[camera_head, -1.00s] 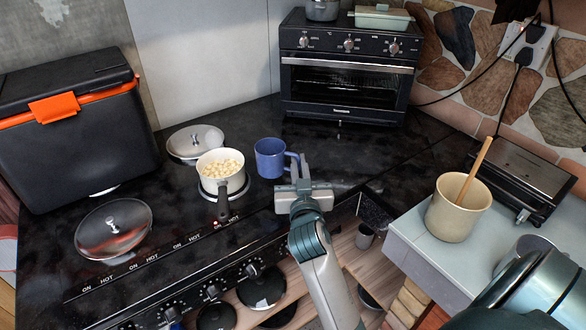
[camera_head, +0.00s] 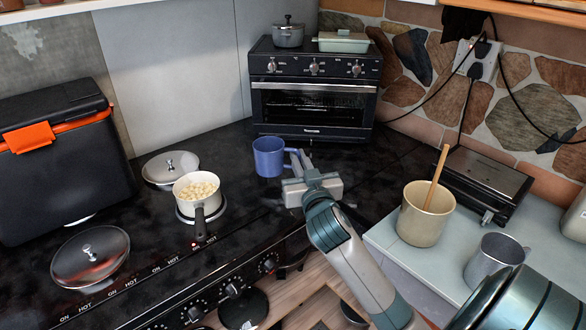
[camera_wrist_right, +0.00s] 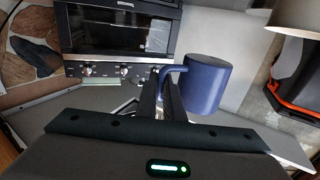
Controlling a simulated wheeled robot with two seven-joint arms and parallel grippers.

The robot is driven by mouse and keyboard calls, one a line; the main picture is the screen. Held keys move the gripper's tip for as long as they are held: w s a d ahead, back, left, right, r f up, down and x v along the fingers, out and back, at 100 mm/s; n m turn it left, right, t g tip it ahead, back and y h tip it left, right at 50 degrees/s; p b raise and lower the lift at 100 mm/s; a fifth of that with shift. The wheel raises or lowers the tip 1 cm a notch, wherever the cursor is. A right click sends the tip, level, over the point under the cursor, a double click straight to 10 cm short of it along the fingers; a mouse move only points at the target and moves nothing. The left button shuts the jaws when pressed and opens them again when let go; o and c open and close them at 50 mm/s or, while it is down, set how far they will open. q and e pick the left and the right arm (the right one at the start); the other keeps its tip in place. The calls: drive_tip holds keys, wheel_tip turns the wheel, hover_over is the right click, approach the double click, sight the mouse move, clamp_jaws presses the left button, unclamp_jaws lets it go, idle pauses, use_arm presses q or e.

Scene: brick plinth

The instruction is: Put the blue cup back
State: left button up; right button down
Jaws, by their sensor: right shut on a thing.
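The blue cup (camera_head: 268,157) is upright above or on the dark counter, in front of the toaster oven; I cannot tell whether its base touches. My right gripper (camera_head: 298,164) is shut on its handle, on the cup's right side. In the right wrist view the cup (camera_wrist_right: 206,84) hangs upside down in the picture, with its handle between the fingers (camera_wrist_right: 166,88). My left gripper is not in view.
A white saucepan (camera_head: 197,189) of pale pieces and a metal lid (camera_head: 170,168) stand left of the cup. The toaster oven (camera_head: 315,85) is behind it. A beige pot (camera_head: 424,215) and metal mug (camera_head: 494,262) stand on the light counter at right. Dark counter right of the cup is clear.

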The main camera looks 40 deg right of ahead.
drive_tip(key=s+a+f+n+y, duration=0.1)
drive_tip(key=s+a, duration=0.3)
drive_tip(key=a, duration=0.4)
drive_tip(key=s+a+f+n+t+y, duration=0.1)
drive_tip(key=s+a+f+y, duration=0.3)
drive_tip(key=a, duration=0.4)
drive_tip(key=s+a+f+n+y, duration=0.2)
drive_tip(key=s+a+f+n, duration=0.1)
drive_tip(key=s+a, duration=0.3)
drive_tip(key=a, duration=0.2)
drive_tip(key=shift+s+a+f+t+y, duration=0.15)
drive_tip(key=shift+s+a+t+y, duration=0.1)
drive_tip(key=shift+a+t+y, duration=0.1)
drive_tip(key=shift+s+d, duration=0.1)
drive_tip(key=shift+d, duration=0.05)
